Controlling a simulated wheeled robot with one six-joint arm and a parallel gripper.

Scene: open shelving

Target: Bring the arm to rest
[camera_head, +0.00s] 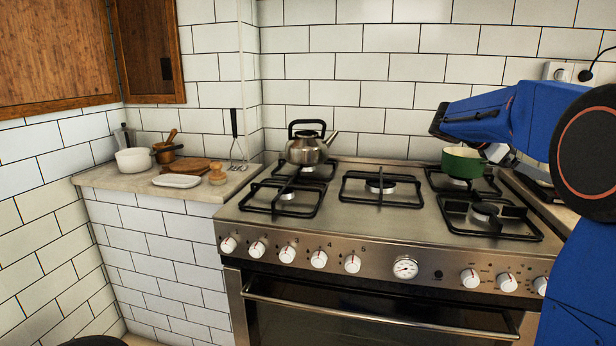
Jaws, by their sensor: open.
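My blue arm (530,110) rises at the right edge of the view and is bent at a large dark round joint. One blue link reaches left over the right rear of the stove and ends in a dark cap. No gripper fingers can be made out. Pale parts show just below the link, beside a green pot, and I cannot tell what they belong to. In the picture, the link lies above the green pot (462,163); whether they touch cannot be told, but a gap shows between them.
A steel gas stove (375,225) fills the middle, with a steel kettle (308,147) at its left rear. The left counter (115,182) holds a white bowl (133,161), wooden boards (182,166) and a white dish (177,181). A wooden cabinet (50,50) hangs upper left. The stove's middle is clear.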

